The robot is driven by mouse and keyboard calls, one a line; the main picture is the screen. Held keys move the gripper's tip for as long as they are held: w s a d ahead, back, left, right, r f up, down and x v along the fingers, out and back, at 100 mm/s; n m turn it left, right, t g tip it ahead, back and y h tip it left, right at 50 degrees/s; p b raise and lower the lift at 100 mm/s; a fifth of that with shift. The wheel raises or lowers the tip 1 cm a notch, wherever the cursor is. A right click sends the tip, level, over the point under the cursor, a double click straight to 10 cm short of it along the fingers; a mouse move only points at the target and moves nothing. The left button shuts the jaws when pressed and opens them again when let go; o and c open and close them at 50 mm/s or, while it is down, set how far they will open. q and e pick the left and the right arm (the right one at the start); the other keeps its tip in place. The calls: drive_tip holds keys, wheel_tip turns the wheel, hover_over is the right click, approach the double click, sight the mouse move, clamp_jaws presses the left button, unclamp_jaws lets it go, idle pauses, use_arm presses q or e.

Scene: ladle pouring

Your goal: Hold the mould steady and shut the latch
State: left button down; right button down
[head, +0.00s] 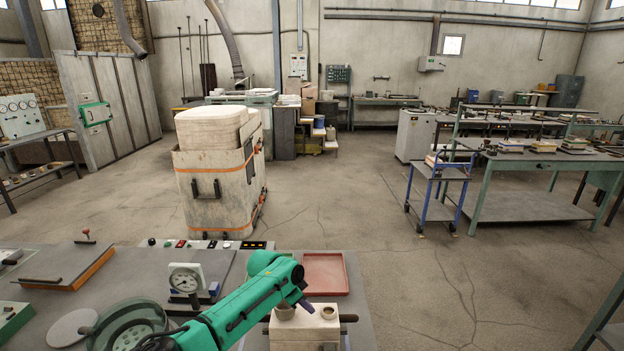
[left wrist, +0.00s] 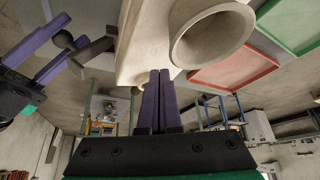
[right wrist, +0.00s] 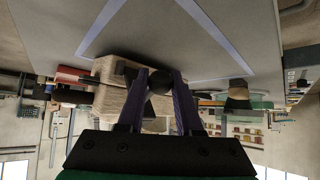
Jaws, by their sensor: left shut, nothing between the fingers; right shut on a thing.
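The pale block-shaped mould (head: 305,332) stands on the near bench, with a round pouring cup (head: 284,311) on its top. Its top and cup (left wrist: 212,32) fill the upper middle of the left wrist view. My left gripper (head: 300,303) is shut and empty, its purple fingertips (left wrist: 160,78) close to the mould beside the cup; contact cannot be told. My right gripper (right wrist: 158,82) is shut on the dark ball-ended handle (right wrist: 158,80) at the mould's side. The handle also shows in the head view (head: 348,318). I cannot make out the latch clearly.
A red tray (head: 326,273) lies just behind the mould on the bench. A dial gauge (head: 186,279) and a round green-rimmed dish (head: 128,325) are to the left. A large pale bin (head: 215,180) stands on the floor beyond the bench.

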drive_tip(key=shift+w+r, duration=0.15)
drive_tip(key=shift+r, duration=0.15)
drive_tip(key=shift+w+r, duration=0.1)
drive_tip(key=shift+r, duration=0.2)
drive_tip(key=shift+w+r, duration=0.1)
drive_tip(key=shift+w+r, duration=0.15)
drive_tip(key=shift+r, duration=0.15)
drive_tip(key=shift+r, duration=0.15)
drive_tip(key=shift+w+r, duration=0.25)
drive_tip(key=shift+r, duration=0.05)
drive_tip(key=shift+r, duration=0.1)
drive_tip(key=shift+w+r, duration=0.2)
drive_tip(key=shift+r, duration=0.05)
idle(0.4)
